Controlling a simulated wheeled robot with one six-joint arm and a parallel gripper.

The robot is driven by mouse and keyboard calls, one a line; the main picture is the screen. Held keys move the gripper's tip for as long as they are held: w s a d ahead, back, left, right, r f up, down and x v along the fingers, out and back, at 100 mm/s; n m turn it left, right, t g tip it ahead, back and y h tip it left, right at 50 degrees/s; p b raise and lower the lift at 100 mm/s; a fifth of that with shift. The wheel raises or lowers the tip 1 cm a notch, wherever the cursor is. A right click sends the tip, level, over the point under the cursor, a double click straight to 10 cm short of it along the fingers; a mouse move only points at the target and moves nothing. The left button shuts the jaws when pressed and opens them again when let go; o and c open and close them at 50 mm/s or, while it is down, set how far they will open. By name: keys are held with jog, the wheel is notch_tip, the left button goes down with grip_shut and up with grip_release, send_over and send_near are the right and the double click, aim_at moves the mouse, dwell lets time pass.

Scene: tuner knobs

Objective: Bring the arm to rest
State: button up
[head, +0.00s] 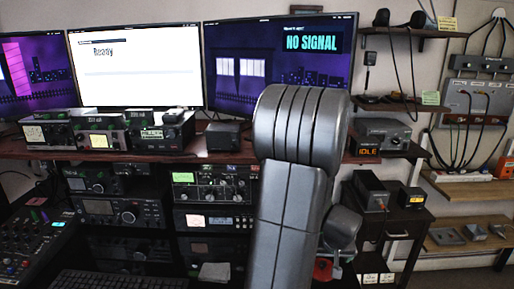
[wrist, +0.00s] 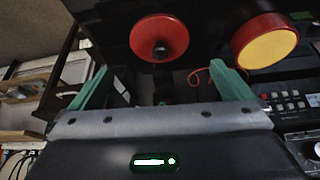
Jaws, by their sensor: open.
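My grey arm (head: 290,190) stands upright in the middle of the head view, its large rounded joint in front of the right monitor. My gripper (wrist: 160,70) shows in the wrist view with two green fingers spread wide apart. Nothing is held between them. A red round piece with a dark centre (wrist: 158,40) and a red-rimmed yellow disc (wrist: 266,42) show beyond the fingertips. I cannot tell how far off they are. In the head view my gripper cannot be made out clearly; the arm hides part of the desk behind it.
Radio units with knobs (head: 215,195) fill the rack left of my arm, below a shelf with several small tuners (head: 103,140). A mixer (head: 30,245) lies at the lower left. A dark side table (head: 395,225) and wall shelves stand at the right. The right monitor (head: 232,70) reads NO SIGNAL.

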aim_at(323, 265)
jog(key=b+x, duration=0.1)
jog(key=x, duration=0.7)
jog(key=shift+f, duration=0.15)
jog(key=shift+r+p, duration=0.25)
jog(key=shift+p, duration=0.05)
jog(key=shift+s+r, duration=0.1)
